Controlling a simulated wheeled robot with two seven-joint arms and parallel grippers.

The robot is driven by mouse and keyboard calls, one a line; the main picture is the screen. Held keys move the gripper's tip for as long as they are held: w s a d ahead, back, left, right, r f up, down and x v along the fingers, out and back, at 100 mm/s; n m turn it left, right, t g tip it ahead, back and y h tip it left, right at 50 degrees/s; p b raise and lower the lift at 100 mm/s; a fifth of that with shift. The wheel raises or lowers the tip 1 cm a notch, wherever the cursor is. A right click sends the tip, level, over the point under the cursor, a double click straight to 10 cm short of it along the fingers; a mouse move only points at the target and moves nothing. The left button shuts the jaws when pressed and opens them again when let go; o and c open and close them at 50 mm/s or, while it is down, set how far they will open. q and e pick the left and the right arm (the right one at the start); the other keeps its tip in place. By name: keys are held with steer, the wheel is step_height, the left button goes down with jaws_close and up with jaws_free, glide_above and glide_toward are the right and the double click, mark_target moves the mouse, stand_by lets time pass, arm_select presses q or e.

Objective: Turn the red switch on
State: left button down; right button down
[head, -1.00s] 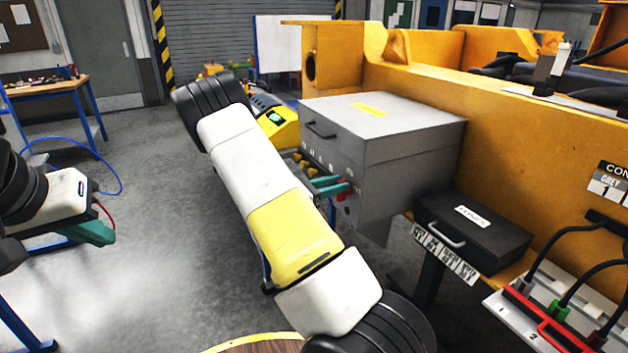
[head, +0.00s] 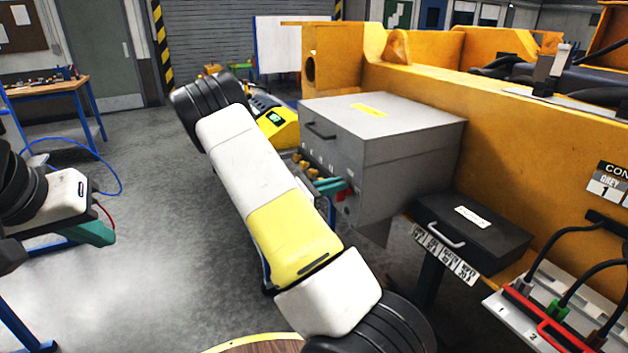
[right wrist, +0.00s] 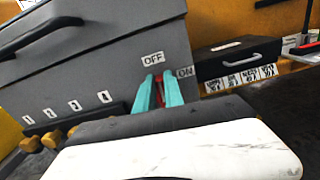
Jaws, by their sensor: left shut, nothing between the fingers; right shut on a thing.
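The red switch (right wrist: 160,90) is on the front of a grey box (head: 412,145). In the right wrist view it shows as a thin red strip between the teal fingers of my right gripper (right wrist: 158,84), which is shut on it. An OFF label (right wrist: 153,58) is just above the fingertips and an ON label (right wrist: 185,72) is just to their right. The fingers hide most of the switch, so its exact setting cannot be told. In the head view my right gripper (head: 335,187) is at the box front, partly behind my arm. My left gripper (head: 97,233) is shut and empty at the far left.
A black case (head: 472,232) with a handle sits to the right on the yellow machine frame (head: 545,150). A cable panel (head: 540,312) is at lower right. The floor at left is open.

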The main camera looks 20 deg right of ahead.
steer(key=m, duration=0.2)
steer(key=s+f+m, duration=0.1)
steer(key=shift+m, duration=0.4)
steer(key=m, duration=0.4)
steer(key=shift+s+f+m, duration=0.25)
steer(key=shift+s+m, duration=0.05)
steer(key=shift+s, duration=0.1)
steer(key=m, duration=0.3)
steer(key=f+m, duration=0.1)
steer(key=shift+s+m, duration=0.25)
steer(key=shift+m, duration=0.05)
steer(key=shift+f+m, duration=0.2)
steer(key=shift+m, duration=0.8)
steer(key=shift+f+m, duration=0.15)
steer(key=shift+m, duration=0.85)
steer(key=shift+w+a, duration=0.1)
